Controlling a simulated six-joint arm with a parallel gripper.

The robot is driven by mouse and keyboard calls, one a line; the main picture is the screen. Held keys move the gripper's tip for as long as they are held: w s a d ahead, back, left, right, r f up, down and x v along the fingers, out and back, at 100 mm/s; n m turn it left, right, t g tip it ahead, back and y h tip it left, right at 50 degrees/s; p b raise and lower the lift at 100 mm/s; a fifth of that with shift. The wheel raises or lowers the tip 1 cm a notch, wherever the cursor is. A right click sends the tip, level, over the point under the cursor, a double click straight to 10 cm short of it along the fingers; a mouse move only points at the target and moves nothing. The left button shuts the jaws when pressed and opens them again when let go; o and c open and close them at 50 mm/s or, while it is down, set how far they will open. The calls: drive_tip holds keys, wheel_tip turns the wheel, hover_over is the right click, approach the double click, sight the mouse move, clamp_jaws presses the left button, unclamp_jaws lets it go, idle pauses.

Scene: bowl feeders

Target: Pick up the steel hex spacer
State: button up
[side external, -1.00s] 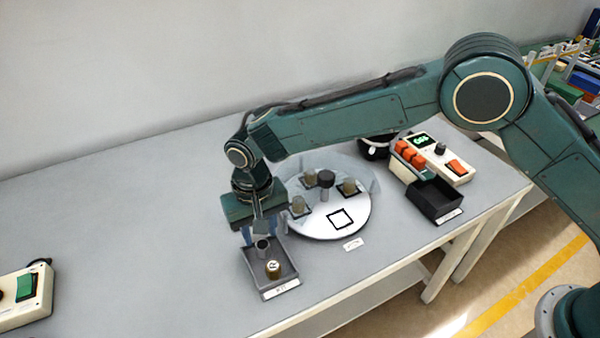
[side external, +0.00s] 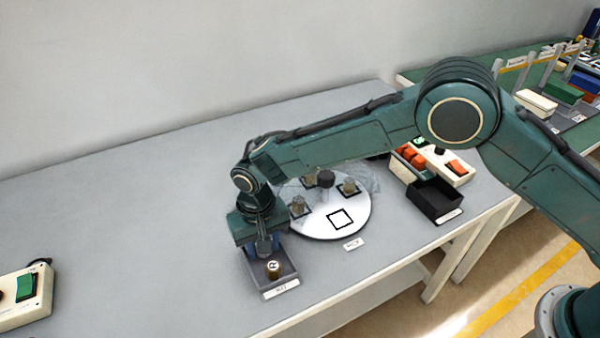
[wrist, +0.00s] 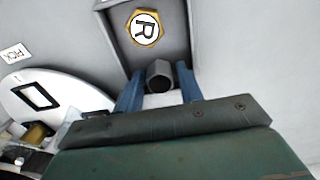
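The steel hex spacer (wrist: 158,72) is a grey hollow hex piece. In the wrist view it stands between the two blue fingers of my gripper (wrist: 159,88), with a small gap visible on each side. In the side view the spacer (side external: 264,246) is in the back part of a grey tray (side external: 287,267), partly hidden under my gripper (side external: 264,244). The gripper is open and low over the tray, its fingers on either side of the spacer.
A white round plate (side external: 326,227) with several dull parts and an empty black square stands right of the tray. A black bin (side external: 436,199) and a control box (side external: 455,168) stand farther right. A box with a green switch (side external: 25,296) is at far left. The table between is clear.

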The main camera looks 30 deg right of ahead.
clamp_jaws()
drive_tip(key=shift+r, duration=0.15)
wheel_tip(320, 180, up, 20)
idle(0.8)
idle(0.5)
